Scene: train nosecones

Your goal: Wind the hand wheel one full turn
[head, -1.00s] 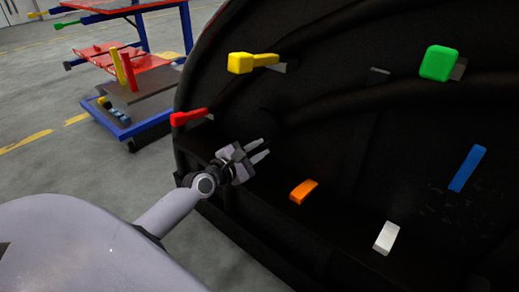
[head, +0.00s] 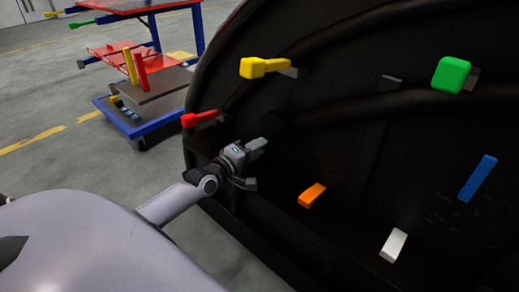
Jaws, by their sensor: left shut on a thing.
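My left gripper (head: 260,144) is at the lower left of the dark nosecone interior (head: 330,130), its fingers pointing right. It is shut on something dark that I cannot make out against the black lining. The hand wheel does not stand out in this view, so I cannot tell its outline or its angle. A vague dark rounded shape lies just beyond the fingertips. My right gripper is not in view.
Around the gripper on the nosecone are red (head: 202,118), yellow (head: 265,68), green (head: 451,75), orange (head: 312,195), white (head: 393,245) and blue (head: 478,178) handles or blocks. A blue-framed trolley (head: 150,125) stands on the floor at upper left.

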